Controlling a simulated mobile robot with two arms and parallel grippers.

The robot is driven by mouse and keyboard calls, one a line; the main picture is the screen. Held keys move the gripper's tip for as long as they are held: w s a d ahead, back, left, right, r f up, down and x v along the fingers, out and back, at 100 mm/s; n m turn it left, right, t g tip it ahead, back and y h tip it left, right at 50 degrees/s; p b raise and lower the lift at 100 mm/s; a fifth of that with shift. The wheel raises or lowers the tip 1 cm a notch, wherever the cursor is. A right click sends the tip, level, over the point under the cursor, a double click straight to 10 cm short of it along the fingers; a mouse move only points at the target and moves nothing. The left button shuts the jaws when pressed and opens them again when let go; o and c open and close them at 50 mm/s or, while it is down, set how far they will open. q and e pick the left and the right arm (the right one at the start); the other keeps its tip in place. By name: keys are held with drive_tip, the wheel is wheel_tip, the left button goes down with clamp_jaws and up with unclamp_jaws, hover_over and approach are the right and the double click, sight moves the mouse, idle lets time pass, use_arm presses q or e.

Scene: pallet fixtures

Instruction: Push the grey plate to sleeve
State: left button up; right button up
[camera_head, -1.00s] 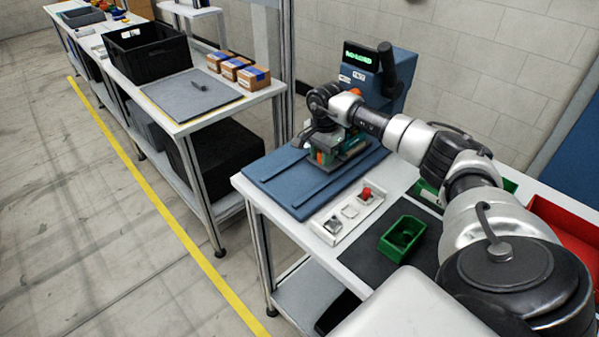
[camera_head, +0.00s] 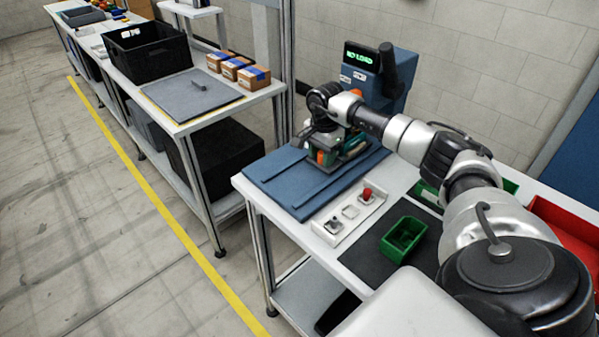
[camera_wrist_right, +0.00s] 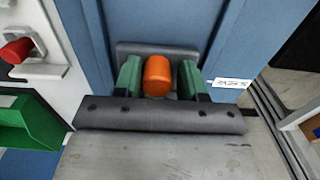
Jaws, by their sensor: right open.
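My right gripper (camera_wrist_right: 158,82) points down over the blue base of the test station. Its green fingers are apart, one on each side of an upright orange knob (camera_wrist_right: 158,74), with narrow gaps between. A dark grey plate (camera_wrist_right: 158,48) shows behind the fingers and knob. In the head view the right gripper (camera_head: 330,156) is low over the blue base (camera_head: 272,178), and a grey edge of the plate (camera_head: 357,150) shows beside it. The gripper body hides the rest of the plate. I cannot make out a sleeve clearly. My left gripper is not in view.
A blue machine with a green-lit display (camera_head: 368,72) stands behind the base. A white button panel with a red button (camera_head: 348,210) and a green bin (camera_head: 403,240) lie in front. A red bin (camera_head: 565,232) is at the right.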

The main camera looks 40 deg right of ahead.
drive_tip(key=shift+s+f, duration=0.25)
drive_tip(key=shift+f, duration=0.05)
drive_tip(key=shift+d+r+p, duration=0.15)
drive_tip(key=shift+r+p, duration=0.35)
drive_tip(key=shift+r, duration=0.2)
drive_tip(key=shift+d+r+p, duration=0.15)
drive_tip(key=shift+r+p, duration=0.35)
drive_tip(key=shift+r, duration=0.15)
drive_tip(key=shift+w+a+r+p, duration=0.1)
drive_tip(key=shift+a+r+p, duration=0.1)
drive_tip(key=shift+r+p, duration=1.6)
drive_tip(key=shift+r, duration=1)
